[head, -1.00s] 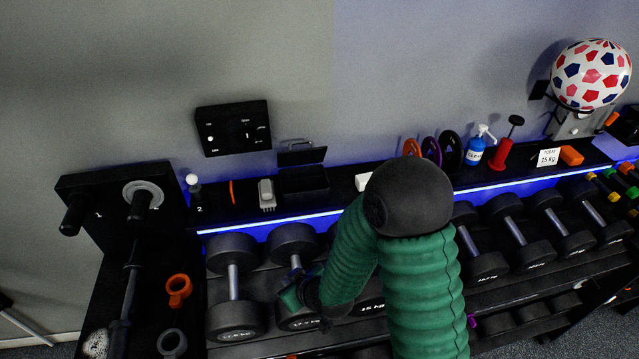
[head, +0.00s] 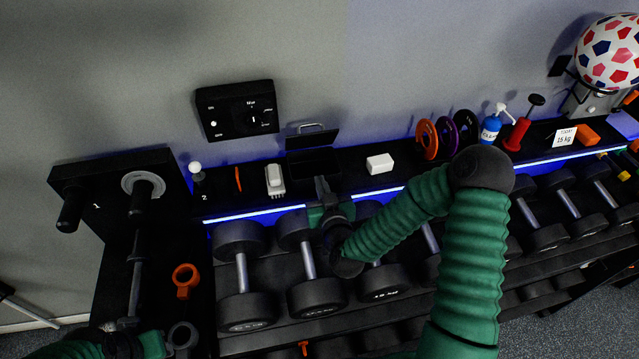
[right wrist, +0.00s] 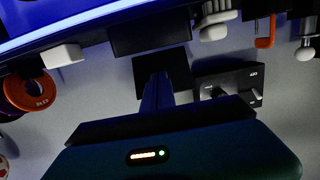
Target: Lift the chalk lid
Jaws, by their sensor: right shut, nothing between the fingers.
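The chalk box (head: 318,165) is a black bin on the shelf. Its black lid (head: 312,140), with a thin grey handle on top, stands raised at the back against the wall. In the right wrist view, which is upside down, the box (right wrist: 150,38) and raised lid (right wrist: 143,75) show beyond my fingers. My right gripper (head: 321,184) is shut and empty, just in front of the box and partly over its front edge. I cannot tell whether it touches. My left gripper (head: 124,328) is at the lower left; its finger state is unclear.
A grey-white brush (head: 275,180) stands left of the box and a white block (head: 380,163) right of it. A black wall panel (head: 236,110) hangs above. Dumbbells (head: 311,262) fill the rack below. Coloured rings (head: 427,139) stand further right.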

